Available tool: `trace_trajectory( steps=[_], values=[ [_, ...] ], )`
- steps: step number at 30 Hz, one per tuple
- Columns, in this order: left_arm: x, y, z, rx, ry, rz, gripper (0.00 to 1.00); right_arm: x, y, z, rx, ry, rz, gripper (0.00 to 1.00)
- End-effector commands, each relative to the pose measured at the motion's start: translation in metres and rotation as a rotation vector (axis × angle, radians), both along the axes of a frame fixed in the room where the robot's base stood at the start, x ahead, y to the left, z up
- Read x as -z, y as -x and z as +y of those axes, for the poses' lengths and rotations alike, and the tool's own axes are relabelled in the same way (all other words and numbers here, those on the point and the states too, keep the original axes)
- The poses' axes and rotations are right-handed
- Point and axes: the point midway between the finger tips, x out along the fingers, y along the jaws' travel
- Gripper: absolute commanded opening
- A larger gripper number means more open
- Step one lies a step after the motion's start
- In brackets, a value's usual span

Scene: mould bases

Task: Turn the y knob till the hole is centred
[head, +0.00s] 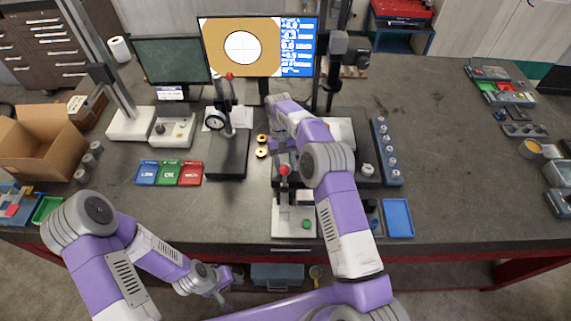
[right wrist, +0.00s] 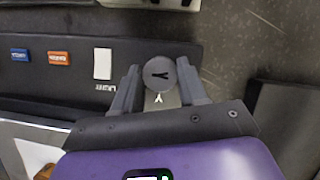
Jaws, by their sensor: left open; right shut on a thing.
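In the head view my right arm hides the knob. The monitor (head: 281,46) shows the hole (head: 242,47) as a white disc with thin cross lines on a tan field. The disc sits near the middle of that field; its exact offset is too small to tell. My left gripper (head: 219,291) is open and empty at the table's front edge.
Blue, green and red trays (head: 169,173) lie left of a dial gauge stand (head: 227,150). A red-knobbed press (head: 292,205) and a blue tray (head: 398,218) are near the front edge.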

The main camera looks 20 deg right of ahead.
Motion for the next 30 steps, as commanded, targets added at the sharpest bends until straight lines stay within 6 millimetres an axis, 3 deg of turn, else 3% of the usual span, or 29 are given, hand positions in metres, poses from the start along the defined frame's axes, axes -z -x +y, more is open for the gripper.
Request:
trace_trajectory(
  steps=[9,24,25,29,30],
  values=[
    [0.0005,0.0,0.0,0.0,0.0,0.0,0.43,-0.001,-0.0011,0.0004,-0.103,0.001,-0.005,0.11],
    [0.0006,0.0,0.0,0.0,0.0,0.0,0.43,-0.001,-0.0012,0.0006,-0.118,0.0,-0.006,0.11],
    [0.0006,0.0,0.0,0.0,0.0,0.0,0.43,-0.001,-0.0012,0.0006,-0.118,0.0,-0.006,0.46],
    [0.0006,0.0,0.0,0.0,0.0,0.0,0.43,-0.0007,-0.0009,0.0006,-0.117,0.0,-0.004,0.66],
    [0.0006,0.0,0.0,0.0,0.0,0.0,0.43,-0.0006,-0.0007,0.0006,-0.117,0.0,-0.004,0.67]
  ],
)
